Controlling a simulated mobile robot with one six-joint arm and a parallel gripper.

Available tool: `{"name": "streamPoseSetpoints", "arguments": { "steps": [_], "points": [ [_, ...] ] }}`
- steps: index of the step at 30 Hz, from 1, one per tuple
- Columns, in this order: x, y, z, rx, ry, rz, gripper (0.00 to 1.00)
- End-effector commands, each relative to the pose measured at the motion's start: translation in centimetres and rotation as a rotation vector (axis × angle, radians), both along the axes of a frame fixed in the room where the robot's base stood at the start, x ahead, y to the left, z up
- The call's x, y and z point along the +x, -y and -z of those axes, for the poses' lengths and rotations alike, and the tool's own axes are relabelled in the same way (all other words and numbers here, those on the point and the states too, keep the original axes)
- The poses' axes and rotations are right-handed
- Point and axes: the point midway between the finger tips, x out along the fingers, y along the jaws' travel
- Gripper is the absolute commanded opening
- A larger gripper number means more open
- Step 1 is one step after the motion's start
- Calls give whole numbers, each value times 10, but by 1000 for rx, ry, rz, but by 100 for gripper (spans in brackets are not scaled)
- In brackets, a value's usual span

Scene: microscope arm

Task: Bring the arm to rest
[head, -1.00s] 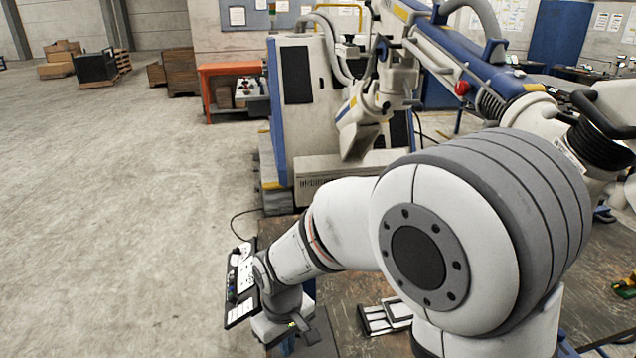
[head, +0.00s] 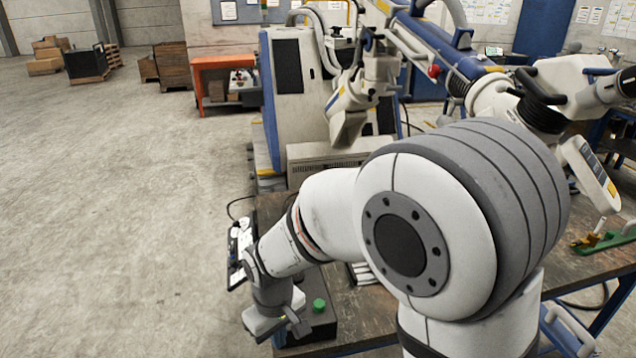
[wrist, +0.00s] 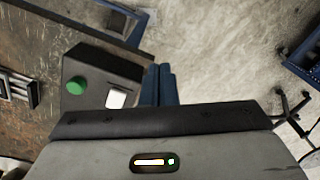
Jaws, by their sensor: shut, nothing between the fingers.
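My arm reaches down and to the left over the table's left end in the head view, its large shoulder joint filling the middle. My gripper (wrist: 158,84) shows in the wrist view as two blue fingers side by side, closed together and empty. They lie beside a dark control box (wrist: 100,68) in the picture. The box has a green button (wrist: 75,86) and a white square (wrist: 116,98). The green button also shows in the head view (head: 319,305), just right of my wrist. The fingertips are not clearly visible in the head view. I cannot tell their height above the floor.
The microscope arm stand (head: 290,110) rises behind the table, its jointed boom (head: 455,70) reaching right. A wooden table (head: 585,268) extends to the right. The concrete floor (head: 120,200) at left is open.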

Motion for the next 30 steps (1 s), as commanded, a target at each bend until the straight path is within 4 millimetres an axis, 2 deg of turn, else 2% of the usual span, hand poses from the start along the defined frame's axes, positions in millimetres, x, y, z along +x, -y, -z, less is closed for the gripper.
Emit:
{"name": "streamPoseSetpoints", "arguments": {
  "steps": [11,17,20,24,27,30],
  "points": [
    [4,48,-40,31,48,138,0],
    [-1,89,-67,51,86,254,0],
    [-8,117,-84,63,115,336,0],
    [-28,165,-110,83,172,490,0],
    [-46,192,-123,93,209,591,0],
    [-62,211,-130,98,238,668,0]
  ]
}}
